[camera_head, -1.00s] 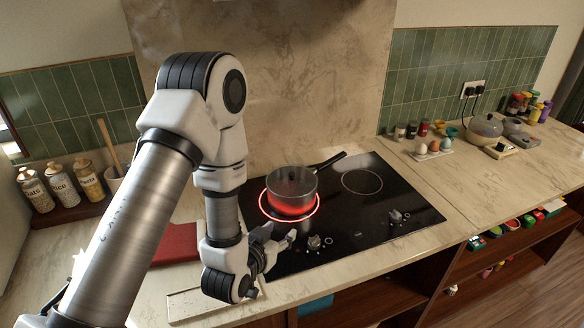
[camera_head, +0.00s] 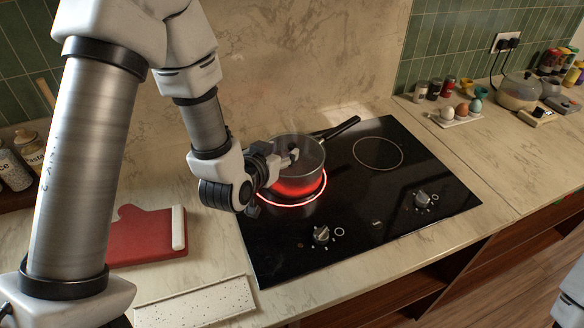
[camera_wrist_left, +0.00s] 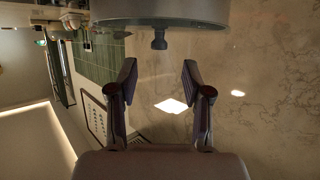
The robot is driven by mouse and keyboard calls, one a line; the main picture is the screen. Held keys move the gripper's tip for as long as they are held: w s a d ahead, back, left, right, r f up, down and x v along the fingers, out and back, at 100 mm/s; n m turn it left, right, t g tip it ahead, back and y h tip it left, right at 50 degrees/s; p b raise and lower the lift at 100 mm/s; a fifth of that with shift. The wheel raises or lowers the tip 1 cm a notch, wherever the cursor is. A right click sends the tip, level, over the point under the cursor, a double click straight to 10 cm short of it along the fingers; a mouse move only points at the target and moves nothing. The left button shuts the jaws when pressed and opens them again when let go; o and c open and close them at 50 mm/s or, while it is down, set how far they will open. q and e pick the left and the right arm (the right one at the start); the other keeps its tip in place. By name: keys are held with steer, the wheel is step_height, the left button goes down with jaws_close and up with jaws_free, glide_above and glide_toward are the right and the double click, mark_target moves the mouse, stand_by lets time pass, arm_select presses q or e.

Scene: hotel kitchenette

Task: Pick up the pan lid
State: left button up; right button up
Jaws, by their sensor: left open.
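The pan (camera_head: 304,182) stands on the glowing red cooking ring, its dark handle pointing to the back right. The see-through pan lid (camera_head: 308,150) sits on it. My left gripper (camera_head: 281,160) is at the left side of the lid, level with its top, open and empty. In the left wrist view, which looks upside down, the lid and pan rim (camera_wrist_left: 160,12) fill the top. The dark lid knob (camera_wrist_left: 159,38) lies beyond the open left fingertips (camera_wrist_left: 159,70), centred between them. Contact between fingers and knob does not show. My right gripper is out of view.
The black hob (camera_head: 390,195) has a free ring at right and knobs in front. A red board (camera_head: 145,235) and a speckled white tray (camera_head: 198,304) lie at left. Eggs (camera_head: 462,109), jars and a second lidded pot (camera_head: 518,92) stand at the back right.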

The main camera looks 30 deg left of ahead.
mark_target(291, 147)
arm_select(q)
steer(key=shift+w+a+f+b, duration=0.25)
steer(key=shift+w+f+b, duration=0.35)
steer(key=shift+b, duration=0.6)
steer(key=shift+s+d+r, duration=0.1)
steer(key=shift+s+r, duration=0.1)
steer(key=shift+s, duration=0.05)
steer(key=shift+w+d+r, duration=0.1)
steer(key=shift+d+r, duration=0.05)
steer(key=shift+r, duration=0.05)
steer(key=p+x, duration=0.1)
steer(key=x, duration=0.3)
steer(key=shift+w+f+p, duration=0.2)
steer(key=shift+w+p, duration=0.05)
steer(key=shift+p, duration=0.15)
steer(key=shift+w+f, duration=0.2)
steer(key=shift+w, duration=0.05)
steer(key=shift+s+r, duration=0.1)
steer(key=shift+s, duration=0.1)
steer(key=shift+c, duration=0.7)
steer(key=shift+s+r, duration=0.1)
steer(key=c, duration=0.5)
jaws_close()
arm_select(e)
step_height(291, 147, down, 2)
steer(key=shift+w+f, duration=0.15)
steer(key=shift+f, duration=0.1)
